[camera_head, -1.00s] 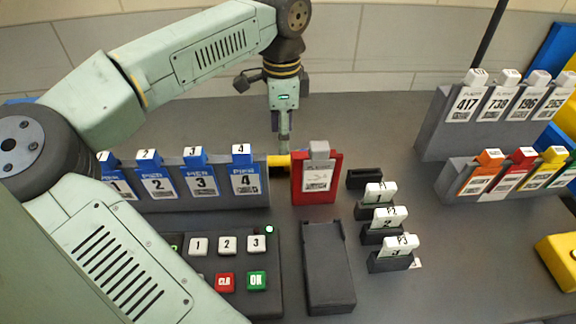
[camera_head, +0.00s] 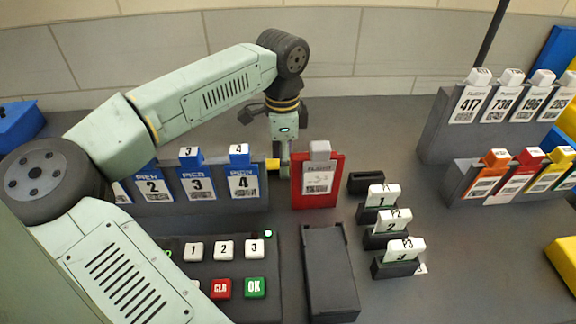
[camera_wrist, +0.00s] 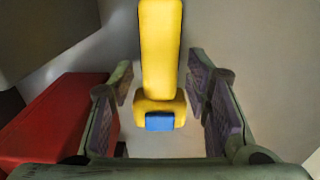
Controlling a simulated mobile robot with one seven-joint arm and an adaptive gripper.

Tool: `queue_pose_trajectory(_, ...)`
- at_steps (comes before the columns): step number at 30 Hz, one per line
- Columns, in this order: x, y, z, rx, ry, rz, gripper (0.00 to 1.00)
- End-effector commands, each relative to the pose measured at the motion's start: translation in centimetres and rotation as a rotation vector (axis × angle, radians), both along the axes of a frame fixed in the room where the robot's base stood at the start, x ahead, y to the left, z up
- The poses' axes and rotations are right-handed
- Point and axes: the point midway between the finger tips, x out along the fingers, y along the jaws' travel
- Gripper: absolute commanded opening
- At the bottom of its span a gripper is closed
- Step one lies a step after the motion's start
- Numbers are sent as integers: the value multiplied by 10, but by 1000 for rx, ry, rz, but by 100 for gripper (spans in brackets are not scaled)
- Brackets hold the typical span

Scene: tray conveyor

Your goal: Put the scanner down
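The scanner is a yellow bar with a blue end face (camera_wrist: 160,122), seen in the wrist view between the two fingers of my gripper (camera_wrist: 163,88). There is a visible gap on each side of it, so my gripper is open around it and not clamped. In the head view only a small yellow part of the scanner (camera_head: 273,165) shows, behind the right end of the card rack. My gripper (camera_head: 284,162) points down there, its fingertips partly hidden by the rack and the red holder.
A red holder (camera_head: 332,185) with a grey-tabbed card stands close to the right of my gripper. The grey rack with blue cards (camera_head: 198,180) is in front. A keypad (camera_head: 205,255), a dark tray (camera_head: 330,270) and small card stands (camera_head: 395,268) are nearer. Table behind is clear.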

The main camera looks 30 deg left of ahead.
Motion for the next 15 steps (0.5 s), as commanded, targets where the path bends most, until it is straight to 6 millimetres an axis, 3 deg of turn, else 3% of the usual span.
queue_pose_trajectory(15, 0, 0, 0, 0, 0, 0, 7)
